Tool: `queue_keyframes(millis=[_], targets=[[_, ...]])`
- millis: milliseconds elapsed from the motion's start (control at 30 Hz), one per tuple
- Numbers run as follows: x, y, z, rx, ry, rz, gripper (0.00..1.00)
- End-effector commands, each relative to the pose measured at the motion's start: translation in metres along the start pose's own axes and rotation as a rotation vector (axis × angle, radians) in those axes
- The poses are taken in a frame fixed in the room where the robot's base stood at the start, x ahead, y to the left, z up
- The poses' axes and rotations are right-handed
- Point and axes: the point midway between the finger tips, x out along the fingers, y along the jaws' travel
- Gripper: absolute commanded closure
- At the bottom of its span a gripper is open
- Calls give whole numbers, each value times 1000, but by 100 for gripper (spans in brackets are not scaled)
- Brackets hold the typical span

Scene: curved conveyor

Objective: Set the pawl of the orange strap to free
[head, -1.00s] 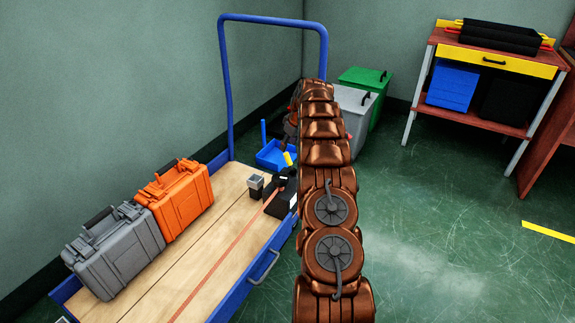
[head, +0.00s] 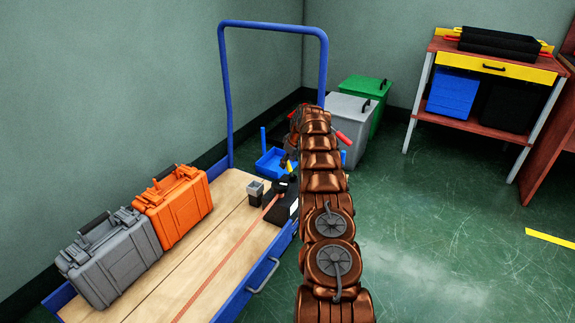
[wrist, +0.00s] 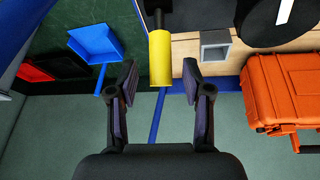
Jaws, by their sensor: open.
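The orange strap (head: 228,256) runs along the wooden deck of the blue trolley to a black ratchet body (head: 286,206) at the deck's far right side. A yellow grip on a dark rod (wrist: 160,58), seemingly the ratchet's lever, points towards my gripper (wrist: 160,78) in the wrist view. My gripper is open, with one finger on each side of the yellow grip's near end and clear gaps on both sides. In the head view my arm hides most of the gripper. The pawl itself cannot be made out.
A small grey-topped block (head: 255,191) stands beside the ratchet. An orange case (head: 175,207) and a grey case (head: 110,258) stand on the trolley's left side. A blue dustpan (wrist: 95,44) lies beyond the trolley. Grey and green bins stand behind my arm. Floor to the right is clear.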

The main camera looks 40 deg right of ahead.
Motion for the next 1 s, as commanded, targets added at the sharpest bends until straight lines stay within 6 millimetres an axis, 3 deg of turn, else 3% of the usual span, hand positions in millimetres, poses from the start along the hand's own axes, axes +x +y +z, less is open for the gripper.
queue_keyframes(millis=[167, 567, 1000], targets=[[14, 0, 1, 0, -1, -1, 50], [17, 0, 0, 0, 0, 0, 50], [17, -1, 1, 0, -1, 0, 94]])
